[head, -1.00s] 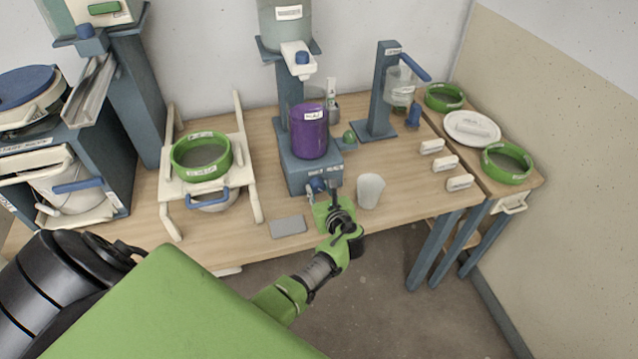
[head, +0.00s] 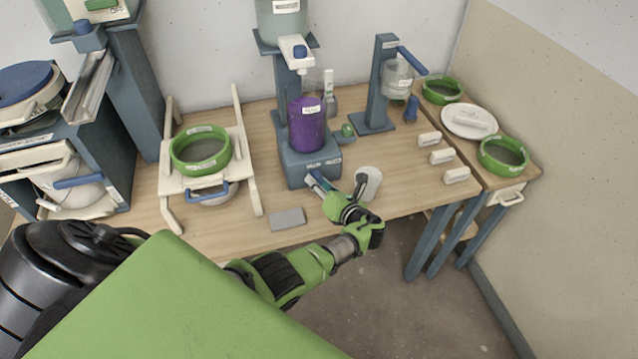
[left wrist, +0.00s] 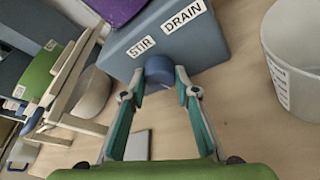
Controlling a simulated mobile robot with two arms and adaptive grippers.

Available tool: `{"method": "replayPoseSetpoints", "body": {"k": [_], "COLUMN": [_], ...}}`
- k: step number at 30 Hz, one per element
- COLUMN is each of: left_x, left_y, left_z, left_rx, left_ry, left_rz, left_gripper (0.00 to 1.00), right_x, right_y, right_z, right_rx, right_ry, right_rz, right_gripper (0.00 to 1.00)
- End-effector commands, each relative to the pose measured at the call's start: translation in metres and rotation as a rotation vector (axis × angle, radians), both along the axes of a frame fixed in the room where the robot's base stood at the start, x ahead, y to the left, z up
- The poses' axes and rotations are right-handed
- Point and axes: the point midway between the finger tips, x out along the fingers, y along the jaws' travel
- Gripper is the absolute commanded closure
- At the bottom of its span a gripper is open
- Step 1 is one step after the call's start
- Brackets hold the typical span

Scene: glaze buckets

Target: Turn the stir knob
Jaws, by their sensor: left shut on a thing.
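The stir knob (left wrist: 158,71) is a short blue cylinder on the front of the blue-grey stand (left wrist: 188,42), close to the STIR label (left wrist: 141,46). A DRAIN label (left wrist: 184,14) sits beside it. In the left wrist view my left gripper (left wrist: 157,84) has one finger on each side of the knob and is shut on it. In the head view my left gripper (head: 322,184) reaches the stand's front from the lower right, and its fingers partly cover the knob. A purple container (head: 307,128) stands on the stand. My right gripper is not in view.
A white cup (head: 370,180) stands close beside my left gripper, partly hidden by it. A grey flat block (head: 287,218) lies on the table in front of the stand. A white frame with a green ring (head: 200,152) stands to the left. Several white labelled blocks lie to the right.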

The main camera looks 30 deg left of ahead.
Motion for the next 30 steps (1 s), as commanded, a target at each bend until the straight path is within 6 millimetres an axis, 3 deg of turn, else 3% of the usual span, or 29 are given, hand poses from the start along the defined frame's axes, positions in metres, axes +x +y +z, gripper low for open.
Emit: {"method": "replayPoseSetpoints", "body": {"k": [13, 14, 15, 16, 30], "left_x": [0.000, 0.000, 0.000, 0.000, -0.004], "left_y": [0.002, 0.002, 0.002, 0.002, -0.009], "left_z": [0.000, 0.000, 0.000, 0.000, 0.002], "left_rx": [0.009, 0.008, 0.009, 0.008, 0.005], "left_ry": [0.008, 0.008, 0.008, 0.007, 0.007], "left_rz": [0.003, 0.003, 0.003, 0.002, -0.001], "left_gripper": [0.93, 0.69, 0.59, 0.55, 0.55], "right_x": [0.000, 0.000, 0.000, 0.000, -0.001], "right_y": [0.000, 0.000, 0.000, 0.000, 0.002], "right_z": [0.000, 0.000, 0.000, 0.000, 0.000], "right_rx": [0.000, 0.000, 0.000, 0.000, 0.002], "right_ry": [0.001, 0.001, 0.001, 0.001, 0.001], "right_rz": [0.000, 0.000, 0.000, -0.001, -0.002], "right_gripper": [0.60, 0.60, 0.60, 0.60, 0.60]}}
